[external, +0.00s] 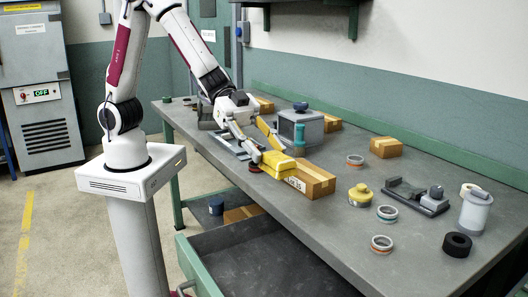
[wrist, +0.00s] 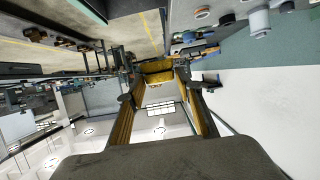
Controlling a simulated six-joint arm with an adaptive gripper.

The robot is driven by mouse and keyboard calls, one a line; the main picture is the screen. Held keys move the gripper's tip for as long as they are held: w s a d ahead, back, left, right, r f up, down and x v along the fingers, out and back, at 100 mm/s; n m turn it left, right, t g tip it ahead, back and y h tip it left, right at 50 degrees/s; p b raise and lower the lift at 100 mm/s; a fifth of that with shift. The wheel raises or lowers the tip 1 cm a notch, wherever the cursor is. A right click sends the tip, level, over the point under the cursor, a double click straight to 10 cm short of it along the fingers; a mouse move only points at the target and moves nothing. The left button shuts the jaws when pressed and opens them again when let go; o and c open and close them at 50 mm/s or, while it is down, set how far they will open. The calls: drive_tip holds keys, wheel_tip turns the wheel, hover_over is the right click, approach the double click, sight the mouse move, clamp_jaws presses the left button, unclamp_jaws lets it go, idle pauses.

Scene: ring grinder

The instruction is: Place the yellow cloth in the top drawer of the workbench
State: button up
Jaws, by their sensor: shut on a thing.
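The yellow cloth (external: 280,165) is a folded bundle at the ends of my gripper's fingers, close to the front edge of the workbench (external: 335,215). My gripper (external: 266,151) is shut on it. The cloth also shows between the fingertips in the wrist view (wrist: 157,68). I cannot tell whether it touches the bench top or hangs just above it. The top drawer (external: 265,262) is pulled open at the front of the bench, below and in front of the cloth. Its visible floor is bare; its near part is cut off by the frame.
A cardboard box (external: 312,180) stands right beside the cloth. A grey machine (external: 300,128) is behind my gripper. Tape rings, a yellow container (external: 360,195), a black clamp-like tool (external: 415,196) and a white canister (external: 475,212) stand to the right.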

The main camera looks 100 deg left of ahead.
wheel_tip(320, 180, down, 16)
drive_tip(key=shift+s+d, duration=0.2)
drive_tip(key=shift+s, duration=0.2)
idle(0.3)
drive_tip(key=shift+f, duration=0.15)
hover_over(261, 265)
drive_tip(key=shift+f, duration=2.8)
drive_tip(key=shift+f, duration=2.1)
drive_tip(key=shift+f, duration=0.6)
drive_tip(key=o, duration=1)
drive_tip(key=shift+s+f+g, duration=0.1)
drive_tip(key=shift+g, duration=0.2)
drive_tip(key=shift+c, duration=0.2)
